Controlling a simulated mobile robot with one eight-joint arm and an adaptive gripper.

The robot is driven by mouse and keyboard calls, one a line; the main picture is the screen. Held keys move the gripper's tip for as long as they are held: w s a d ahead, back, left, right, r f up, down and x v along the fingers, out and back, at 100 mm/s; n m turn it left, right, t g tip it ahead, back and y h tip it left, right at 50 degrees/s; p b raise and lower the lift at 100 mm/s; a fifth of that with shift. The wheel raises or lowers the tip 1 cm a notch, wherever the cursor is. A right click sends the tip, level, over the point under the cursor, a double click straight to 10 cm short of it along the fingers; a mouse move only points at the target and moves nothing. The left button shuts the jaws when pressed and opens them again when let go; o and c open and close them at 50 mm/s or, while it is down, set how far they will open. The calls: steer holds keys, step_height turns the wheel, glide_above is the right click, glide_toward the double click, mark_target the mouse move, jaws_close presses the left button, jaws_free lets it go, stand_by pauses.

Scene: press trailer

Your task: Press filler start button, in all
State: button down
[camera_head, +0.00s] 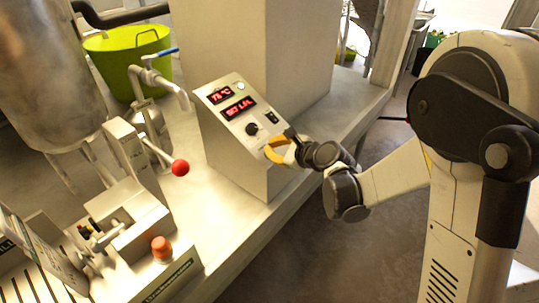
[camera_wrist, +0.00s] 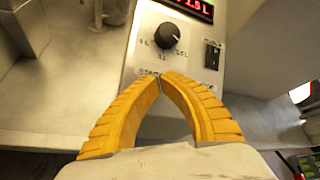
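The filler control panel (camera_head: 236,126) is a sloped pale plate on a white housing, with two red displays (camera_head: 238,107), a black knob (camera_head: 252,129) and a small black switch (camera_head: 271,118). In the wrist view the knob (camera_wrist: 167,36) and the switch (camera_wrist: 211,54) lie beyond my fingers. A partly covered label (camera_wrist: 148,73) seems to read START. My gripper (camera_wrist: 162,75) has its yellow fingertips together at the panel's lower part; it also shows in the head view (camera_head: 270,150). The start button is hidden behind the fingertips. I cannot tell whether they touch it.
A lever with a red ball (camera_head: 180,168) and an orange knob (camera_head: 161,248) stand on the machine at left. A steel tank (camera_head: 45,75), a blue-handled valve (camera_head: 160,54) and a green tub (camera_head: 125,45) are behind. The counter edge runs below the panel housing.

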steer(key=shift+w+a+f+b, duration=0.1)
steer(key=shift+a+f+b, duration=0.05)
steer(key=shift+f+b, duration=0.2)
stand_by(0.5)
stand_by(0.3)
steer(key=shift+s+d+r+p, duration=0.15)
steer(key=shift+r+p, duration=0.15)
steer(key=shift+r, duration=0.1)
steer(key=shift+s+d+r+p, duration=0.1)
steer(key=shift+d+r+p, duration=0.05)
steer(key=shift+r+p, duration=0.15)
steer(key=shift+r, duration=0.15)
steer(key=r+p, duration=0.1)
steer(key=s+d+r+p, duration=0.1)
steer(key=d+r+p, duration=0.1)
steer(key=r, duration=0.1)
steer(key=shift+s+r, duration=0.1)
steer(key=shift+s, duration=0.1)
stand_by(0.6)
